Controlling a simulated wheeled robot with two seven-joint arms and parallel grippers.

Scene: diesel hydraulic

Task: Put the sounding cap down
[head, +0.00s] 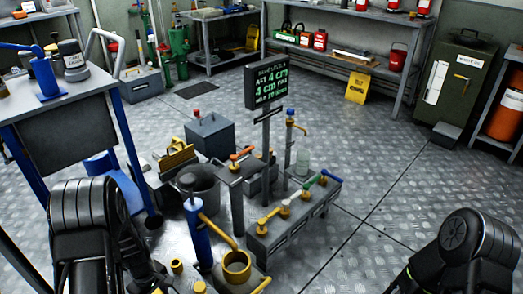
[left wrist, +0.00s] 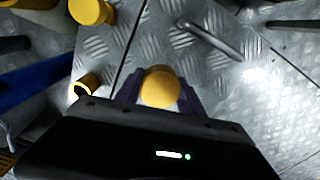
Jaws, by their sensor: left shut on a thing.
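The sounding cap (left wrist: 161,88), round and yellow, is between the two dark fingers of my left gripper (left wrist: 160,92) in the left wrist view. The fingers are shut on it, one on each side. Below it in that view is metal plate floor or deck; I cannot tell how far below. A yellow-rimmed open pipe end (left wrist: 86,87) is to the left of the gripper, apart from the cap. In the head view my left arm comes in at the lower left, and I cannot make out its fingers. My right arm shows at the lower right, but its gripper is not visible.
Another yellow round fitting (left wrist: 88,10) is at the upper left of the wrist view. In the head view a blue hand pump (head: 197,232), a yellow ring-shaped funnel (head: 237,265) and a grey valve manifold (head: 290,228) stand close by. A display board (head: 266,84) rises behind. Floor to the right is clear.

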